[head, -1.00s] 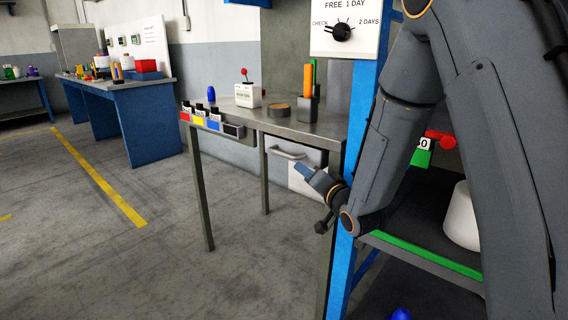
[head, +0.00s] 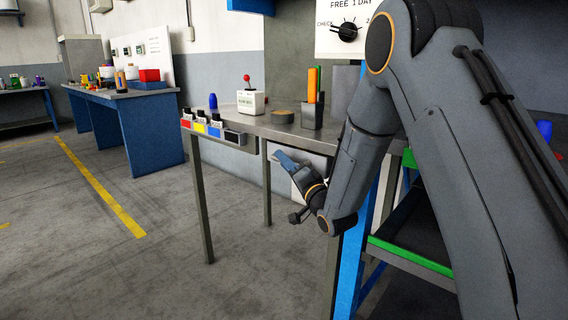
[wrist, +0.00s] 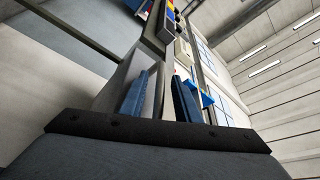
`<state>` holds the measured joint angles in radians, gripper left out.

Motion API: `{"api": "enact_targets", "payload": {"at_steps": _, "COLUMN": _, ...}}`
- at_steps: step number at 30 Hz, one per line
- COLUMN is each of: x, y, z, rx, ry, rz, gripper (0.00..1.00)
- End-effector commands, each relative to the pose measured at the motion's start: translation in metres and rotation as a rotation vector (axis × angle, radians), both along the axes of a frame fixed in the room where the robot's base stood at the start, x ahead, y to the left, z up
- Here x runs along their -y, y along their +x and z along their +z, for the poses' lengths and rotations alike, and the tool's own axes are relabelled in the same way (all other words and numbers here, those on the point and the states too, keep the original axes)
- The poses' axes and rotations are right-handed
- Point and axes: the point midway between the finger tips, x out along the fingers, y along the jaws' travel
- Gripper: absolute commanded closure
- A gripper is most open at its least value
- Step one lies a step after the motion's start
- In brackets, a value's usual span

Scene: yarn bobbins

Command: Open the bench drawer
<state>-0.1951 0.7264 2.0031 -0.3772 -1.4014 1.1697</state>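The bench (head: 268,130) is a grey metal table. Its pale drawer (head: 317,161) sits under the top and looks shut. My gripper (head: 282,157) is in front of the drawer and covers its handle in the head view. In the wrist view, the two blue fingers of my gripper (wrist: 160,97) stand apart. The grey drawer front (wrist: 117,80) shows beside the left finger there. A pale strip shows between the fingers, perhaps the handle; I cannot tell whether they touch it.
On the bench stand a blue bobbin (head: 213,101), a white box with a red knob (head: 250,102) and a pen holder (head: 312,115). A green-edged shelf (head: 410,256) stands at right.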

Motion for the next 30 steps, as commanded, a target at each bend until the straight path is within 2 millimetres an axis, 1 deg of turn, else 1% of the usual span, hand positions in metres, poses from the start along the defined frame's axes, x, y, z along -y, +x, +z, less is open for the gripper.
{"api": "enact_targets", "payload": {"at_steps": 3, "x": -0.004, "y": 0.003, "z": 0.001, "rx": 0.0, "ry": 0.0, "rz": 0.001, "gripper": 0.71}}
{"api": "enact_targets", "payload": {"at_steps": 10, "x": -0.004, "y": 0.004, "z": 0.001, "rx": 0.0, "ry": 0.0, "rz": 0.001, "gripper": 0.71}}
{"api": "enact_targets", "payload": {"at_steps": 14, "x": -0.004, "y": 0.004, "z": 0.001, "rx": 0.0, "ry": 0.0, "rz": 0.001, "gripper": 0.93}}
{"api": "enact_targets", "payload": {"at_steps": 15, "x": -0.004, "y": 0.004, "z": 0.001, "rx": 0.0, "ry": 0.0, "rz": 0.001, "gripper": 0.99}}
{"api": "enact_targets", "payload": {"at_steps": 25, "x": -0.005, "y": 0.002, "z": 0.001, "rx": 0.0, "ry": 0.0, "rz": 0.001, "gripper": 1.0}}
{"api": "enact_targets", "payload": {"at_steps": 30, "x": -0.012, "y": -0.011, "z": 0.002, "rx": -0.001, "ry": -0.001, "rz": -0.003, "gripper": 1.0}}
